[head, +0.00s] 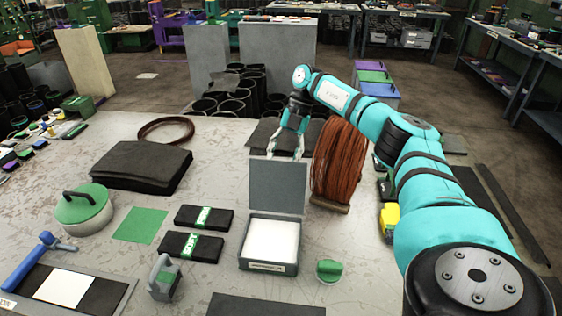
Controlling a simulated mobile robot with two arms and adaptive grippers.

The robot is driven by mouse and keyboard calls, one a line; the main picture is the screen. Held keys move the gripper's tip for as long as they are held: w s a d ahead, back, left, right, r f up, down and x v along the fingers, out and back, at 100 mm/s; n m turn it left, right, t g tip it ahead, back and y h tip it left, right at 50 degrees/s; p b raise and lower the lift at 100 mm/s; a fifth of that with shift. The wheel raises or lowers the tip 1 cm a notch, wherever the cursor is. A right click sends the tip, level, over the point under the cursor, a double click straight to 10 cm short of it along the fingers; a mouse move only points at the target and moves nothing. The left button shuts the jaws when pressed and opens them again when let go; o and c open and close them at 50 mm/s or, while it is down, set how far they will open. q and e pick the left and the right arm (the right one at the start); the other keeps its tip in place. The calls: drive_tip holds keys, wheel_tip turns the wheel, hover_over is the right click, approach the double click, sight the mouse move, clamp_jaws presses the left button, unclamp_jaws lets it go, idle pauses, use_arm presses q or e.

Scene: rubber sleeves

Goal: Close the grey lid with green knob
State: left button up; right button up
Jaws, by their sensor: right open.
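A grey box (243,262) stands on the table in front of me, with white contents (271,240). Its flat grey lid (277,187) stands upright at the back edge, so the box is open. I see no green knob on the lid face toward me; its back is hidden. A green knob-like piece (329,270) stands on the table right of the box. My right gripper (286,154) is open, pointing down behind the raised lid's top edge, with no clear contact visible. My left gripper is not in view.
A coil of reddish-brown wire (341,163) stands close right of the lid and gripper. Two black packs with green labels (204,218) lie left of the box. A round pot with a green top (84,205) and dark folded sheets (140,166) are farther left.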

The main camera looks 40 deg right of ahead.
drive_tip(key=shift+x, duration=1)
clamp_jaws()
